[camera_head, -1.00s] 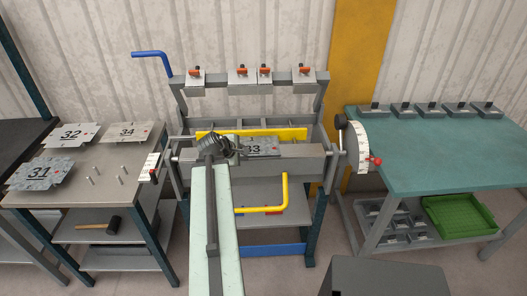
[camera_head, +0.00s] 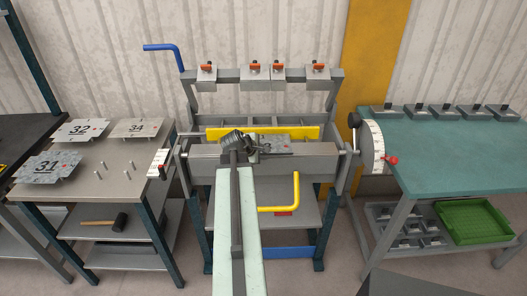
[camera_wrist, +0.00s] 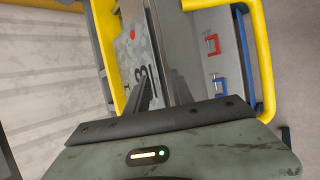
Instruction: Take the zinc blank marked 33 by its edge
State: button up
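The zinc blank marked 33 (camera_head: 275,143) lies flat on the bender's bed, in front of the yellow bar. My gripper (camera_head: 255,146) is at the blank's left side and hides part of it and of its number. In the wrist view the blank (camera_wrist: 128,48) shows with its printed number and a red dot, beside my dark fingers (camera_wrist: 162,88). The fingers overlap the blank's edge in that picture. I cannot tell whether they touch it or how far apart they are.
Blanks 31 (camera_head: 47,167), 32 (camera_head: 80,130) and 34 (camera_head: 137,128) lie on the left table (camera_head: 108,185). The bender's clamp beam (camera_head: 262,77) is raised above the bed. A yellow handle (camera_head: 296,190) stands in front. A teal table (camera_head: 450,150) is at the right.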

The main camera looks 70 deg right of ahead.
jog(key=shift+r, duration=0.1)
grip_shut()
dwell(1.2)
